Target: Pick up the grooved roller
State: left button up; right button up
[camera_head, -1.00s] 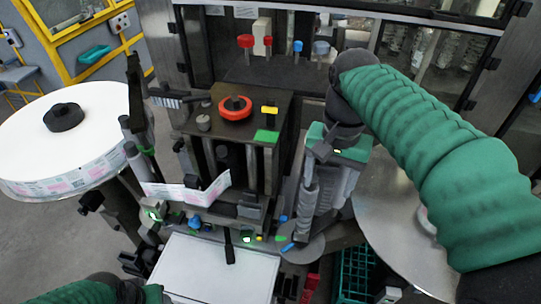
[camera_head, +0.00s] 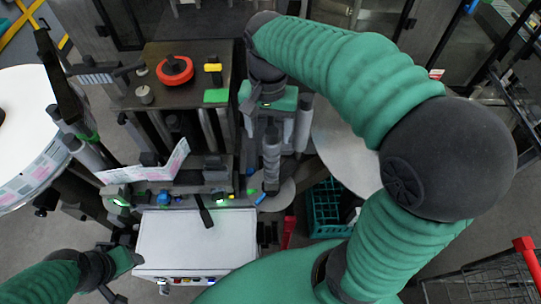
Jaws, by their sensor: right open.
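A grey, upright cylinder with ridges, which looks like the grooved roller (camera_head: 271,160), stands on the right side of the labeller in the head view. My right gripper (camera_head: 266,103) is open and points down just above it, over a green-topped block (camera_head: 285,101). The arm and the dark wrist hide most of the fingers, so I cannot tell whether they touch the roller. My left gripper (camera_head: 124,262) is low at the left, beside the white panel and away from the roller. Its jaws are too small and dark to read.
A dark machine block (camera_head: 150,92) with a red-orange knob (camera_head: 175,70) stands left of the roller. A white label reel (camera_head: 28,120) is at the far left. A white panel (camera_head: 190,240) lies in front. A green crate (camera_head: 325,207) and round metal plate (camera_head: 345,150) are to the right.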

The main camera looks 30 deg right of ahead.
aim_at(272, 144)
jog(key=f, duration=0.2)
jog(key=s+f, duration=0.1)
jog(key=f, duration=0.1)
jog(key=shift+s+p, duration=0.15)
jog(key=shift+p, duration=0.25)
jog(key=shift+w, duration=0.2)
jog(key=c, duration=0.6)
jog(key=shift+d, duration=0.1)
grip_shut()
